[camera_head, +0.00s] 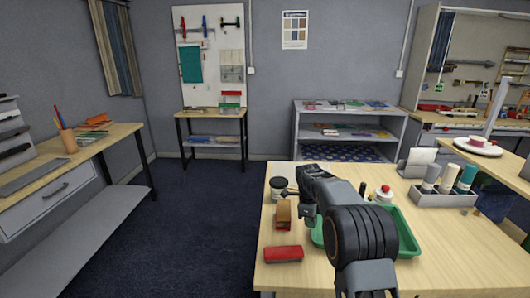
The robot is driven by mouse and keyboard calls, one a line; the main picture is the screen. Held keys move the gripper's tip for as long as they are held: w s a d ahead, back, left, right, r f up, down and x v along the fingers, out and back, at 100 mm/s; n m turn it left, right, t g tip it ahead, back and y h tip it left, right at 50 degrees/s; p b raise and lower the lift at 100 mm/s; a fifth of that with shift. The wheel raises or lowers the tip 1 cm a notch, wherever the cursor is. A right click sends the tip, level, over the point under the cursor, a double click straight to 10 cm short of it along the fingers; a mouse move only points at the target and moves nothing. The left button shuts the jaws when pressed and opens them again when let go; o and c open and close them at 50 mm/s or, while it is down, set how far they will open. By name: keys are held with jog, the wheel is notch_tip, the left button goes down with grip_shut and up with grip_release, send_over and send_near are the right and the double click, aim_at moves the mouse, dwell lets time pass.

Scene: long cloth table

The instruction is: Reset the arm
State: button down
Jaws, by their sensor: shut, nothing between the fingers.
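My arm reaches up from the lower right over the wooden table (445,235). My gripper (312,178) is at its far end, seen from behind and small. It is shut and holds nothing. It is in front of the table's far left part, between a dark-lidded cup (278,184) and a green tray (405,238). My arm hides much of the tray.
A red block (283,253) and a brown wooden item (283,213) lie left of the arm. A white-and-red item (383,194) stands behind the arm. A grey caddy (445,198) holds bottles at the right. Open floor (195,230) lies left of the table.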

jog(key=s+a+r+n+t, duration=0.1)
jog(key=s+r+n, duration=0.2)
jog(key=s+n, duration=0.3)
jog(key=s+a+r+n+t+y, duration=0.1)
jog(key=s+r+n, duration=0.35)
jog(key=s, duration=0.25)
jog(key=s+a+r+n+t, duration=0.1)
jog(key=s+r+n, duration=0.1)
jog(key=s+n, duration=0.45)
jog(key=s+f+n+t, duration=0.1)
jog(key=s+f+n, duration=0.1)
jog(key=s+n, duration=0.5)
jog(key=shift+s+a+p, duration=0.2)
jog(key=shift+s+p, duration=0.2)
jog(key=shift+s, duration=0.65)
